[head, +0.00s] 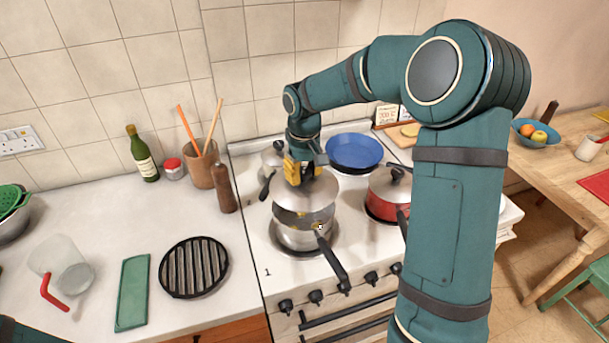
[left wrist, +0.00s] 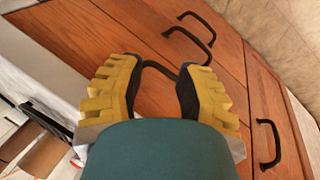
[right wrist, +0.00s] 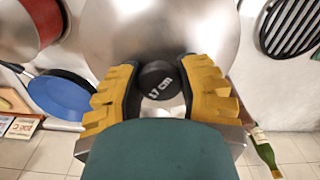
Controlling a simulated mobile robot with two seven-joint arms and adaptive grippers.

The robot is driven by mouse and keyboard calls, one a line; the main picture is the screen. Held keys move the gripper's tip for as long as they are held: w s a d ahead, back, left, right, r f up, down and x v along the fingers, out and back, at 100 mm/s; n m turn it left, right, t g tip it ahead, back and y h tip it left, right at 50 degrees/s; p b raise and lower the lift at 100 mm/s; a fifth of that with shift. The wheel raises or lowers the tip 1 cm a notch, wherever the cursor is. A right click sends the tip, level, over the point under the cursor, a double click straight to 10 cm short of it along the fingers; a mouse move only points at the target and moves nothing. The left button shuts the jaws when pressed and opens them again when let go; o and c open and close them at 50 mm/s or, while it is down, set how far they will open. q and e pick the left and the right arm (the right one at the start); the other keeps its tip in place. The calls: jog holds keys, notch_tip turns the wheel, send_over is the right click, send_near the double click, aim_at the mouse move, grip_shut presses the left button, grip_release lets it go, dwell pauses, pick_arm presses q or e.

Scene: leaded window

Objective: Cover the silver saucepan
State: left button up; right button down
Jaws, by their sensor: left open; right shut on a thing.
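The silver saucepan (head: 296,241) stands on the front left burner of the stove, its dark handle pointing toward the front right. My right gripper (head: 297,172) is shut on the black knob of a silver lid (head: 318,188). The lid is over the saucepan, roughly level; I cannot tell whether it touches the rim. In the right wrist view the knob (right wrist: 160,78), marked "17 cm", sits between the fingers and the lid (right wrist: 160,28) spreads beyond. My left gripper (left wrist: 155,80) is open and empty, facing wooden cupboard fronts.
A red lidded pot (head: 382,194) stands right of the saucepan, a blue pan (head: 354,152) behind, and another silver lidded pot (head: 272,158) at back left. A pepper mill (head: 224,189), black trivet (head: 194,267) and green board (head: 132,292) are on the left counter.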

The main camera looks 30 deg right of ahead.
jog(key=shift+a+f+b, duration=0.1)
jog(key=shift+f+b, duration=0.25)
jog(key=shift+f, duration=0.15)
notch_tip(320, 180, down, 4)
jog(key=b, duration=0.2)
jog(key=shift+r+b, duration=0.2)
jog(key=shift+b, duration=0.15)
jog(key=shift+f, duration=0.45)
jog(key=shift+f+b, duration=0.35)
jog(key=shift+f, duration=0.2)
dwell(1.3)
grip_release()
dwell(0.5)
